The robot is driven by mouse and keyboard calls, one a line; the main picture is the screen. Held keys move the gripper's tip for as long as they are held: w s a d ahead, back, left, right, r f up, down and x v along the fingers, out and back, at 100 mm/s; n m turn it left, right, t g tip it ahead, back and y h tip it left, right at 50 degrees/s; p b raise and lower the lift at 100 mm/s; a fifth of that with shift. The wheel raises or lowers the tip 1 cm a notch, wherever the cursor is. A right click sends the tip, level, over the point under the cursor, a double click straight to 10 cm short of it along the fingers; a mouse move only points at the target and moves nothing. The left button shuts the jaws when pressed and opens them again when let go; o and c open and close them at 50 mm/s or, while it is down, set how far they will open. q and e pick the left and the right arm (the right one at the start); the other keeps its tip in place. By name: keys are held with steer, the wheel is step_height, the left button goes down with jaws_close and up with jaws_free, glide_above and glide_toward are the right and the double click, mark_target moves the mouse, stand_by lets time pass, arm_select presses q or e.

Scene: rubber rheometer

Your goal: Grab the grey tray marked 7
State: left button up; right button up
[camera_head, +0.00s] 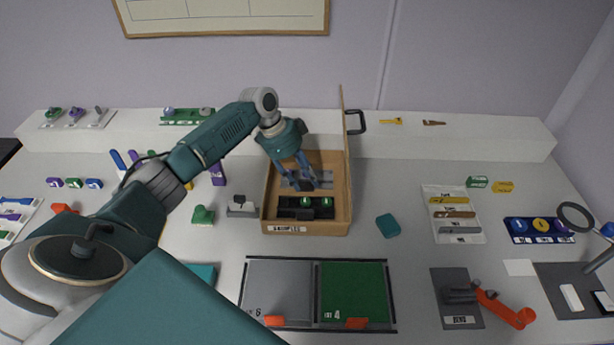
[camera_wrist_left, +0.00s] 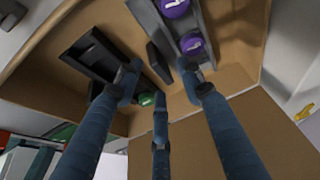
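A wooden box (camera_head: 343,205) stands open on the table, its lid upright at the right. Inside it, toward the back, lies a grey tray (camera_head: 290,182), partly hidden by my left gripper (camera_head: 302,178). In the left wrist view the grey tray (camera_wrist_left: 177,32) carries purple round pieces with white marks; I cannot read a clear 7. My left gripper (camera_wrist_left: 160,82) has its blue fingers spread, close over the tray's near end. Nothing shows gripped, and I cannot tell whether a finger touches the tray. My right gripper is not in view.
A black tray (camera_head: 295,213) with green round pieces lies in the box's front part, close to the grey tray; it also shows in the left wrist view (camera_wrist_left: 90,60). The box walls surround the fingers. A two-colour mat (camera_head: 280,283) lies in front; a teal block (camera_head: 388,225) lies right.

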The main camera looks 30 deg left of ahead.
arm_select(q)
steer(key=shift+f, duration=0.25)
jaws_close()
steer(key=shift+w+r, duration=0.1)
steer(key=shift+r, duration=0.05)
